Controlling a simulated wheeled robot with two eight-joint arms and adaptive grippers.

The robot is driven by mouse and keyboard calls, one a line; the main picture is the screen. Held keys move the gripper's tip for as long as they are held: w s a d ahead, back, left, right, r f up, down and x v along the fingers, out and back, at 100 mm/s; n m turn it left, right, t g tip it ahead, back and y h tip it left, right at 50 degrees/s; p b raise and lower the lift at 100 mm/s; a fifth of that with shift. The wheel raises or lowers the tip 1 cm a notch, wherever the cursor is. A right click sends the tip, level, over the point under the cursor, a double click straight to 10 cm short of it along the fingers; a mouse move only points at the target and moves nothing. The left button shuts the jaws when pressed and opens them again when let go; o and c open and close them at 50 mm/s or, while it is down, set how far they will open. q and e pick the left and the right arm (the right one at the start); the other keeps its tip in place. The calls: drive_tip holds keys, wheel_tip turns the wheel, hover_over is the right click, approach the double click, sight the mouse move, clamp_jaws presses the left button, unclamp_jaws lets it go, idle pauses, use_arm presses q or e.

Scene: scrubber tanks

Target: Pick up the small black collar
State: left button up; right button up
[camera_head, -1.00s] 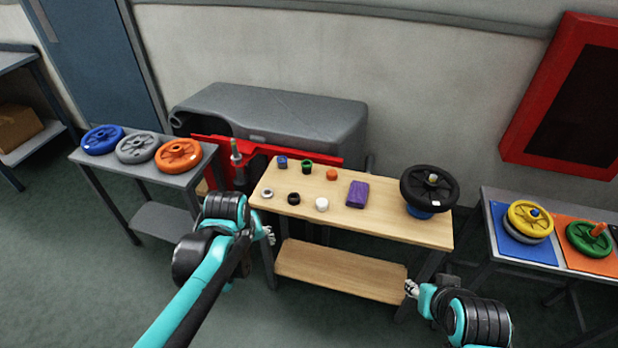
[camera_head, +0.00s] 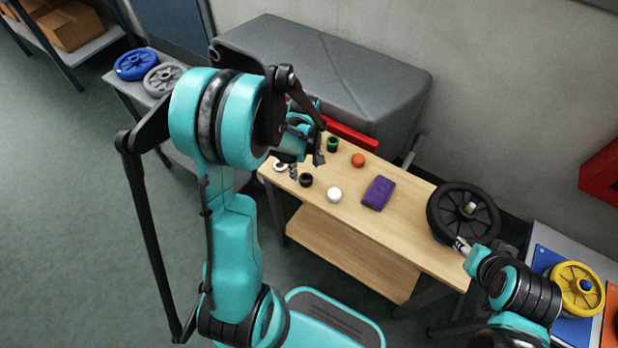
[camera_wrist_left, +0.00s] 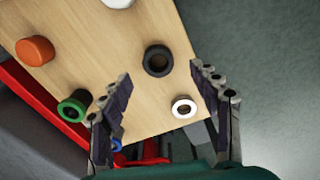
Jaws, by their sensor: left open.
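The small black collar (camera_head: 306,180) stands on the wooden table near its left front edge, to the right of a white-grey ring. In the left wrist view the collar (camera_wrist_left: 158,61) shows its round hole from above, ahead of and between the lines of the two fingers. My left gripper (camera_head: 306,166) is above the table's left end, close to the collar; in the left wrist view its fingers (camera_wrist_left: 163,82) are spread apart with nothing between the tips. My right gripper (camera_head: 461,244) is at the table's right end by the black wheel; its finger gap is too small to judge.
A grey case (camera_head: 330,75) stands behind.

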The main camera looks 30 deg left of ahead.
sight(306, 176)
use_arm(q)
wheel_tip(306, 176, down, 5)
drive_tip(key=b, duration=0.2)
drive_tip(key=shift+w+d+f+b, duration=0.15)
drive_tip(key=shift+b, duration=0.2)
drive_tip(key=c, duration=1.4)
